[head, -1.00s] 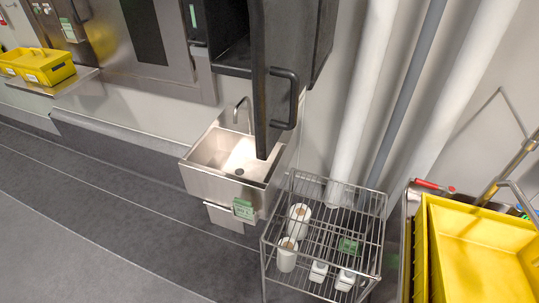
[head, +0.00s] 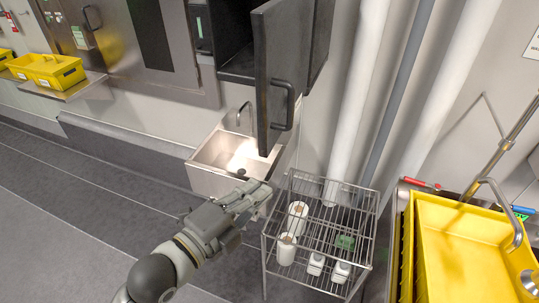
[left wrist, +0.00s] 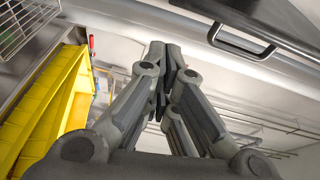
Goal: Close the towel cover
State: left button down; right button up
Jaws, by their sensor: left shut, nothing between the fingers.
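The towel cover (head: 265,70) is a dark grey door with a black bar handle (head: 283,103). It stands swung open from the dark wall box (head: 236,62), whose inside shows behind it. My left gripper (head: 262,192) is shut and empty, below the cover and in front of the sink, apart from the handle. In the left wrist view the fingertips (left wrist: 163,50) are together, and a dark panel with a black bar handle (left wrist: 240,44) is at upper right. My right gripper is not in view.
A steel sink (head: 208,178) stands under the cover. A wire rack (head: 300,181) with white rolls and bottles is to its right. Yellow bins (head: 470,250) stand at lower right. Pipes (head: 355,90) run up the wall. The floor at left is clear.

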pick_arm(q)
notch_tip(320, 180, up, 4)
jog(key=s+f+m, duration=0.1)
jog(key=s, duration=0.1)
jog(key=s+d+r+b+x, duration=0.1)
jog(key=b+x, duration=0.1)
jog(key=x, duration=0.8)
jog(key=shift+h, duration=0.4)
jog(key=a, duration=0.1)
jog(key=w+a, duration=0.1)
jog(key=w+a+p, duration=0.1)
jog(key=a, duration=0.1)
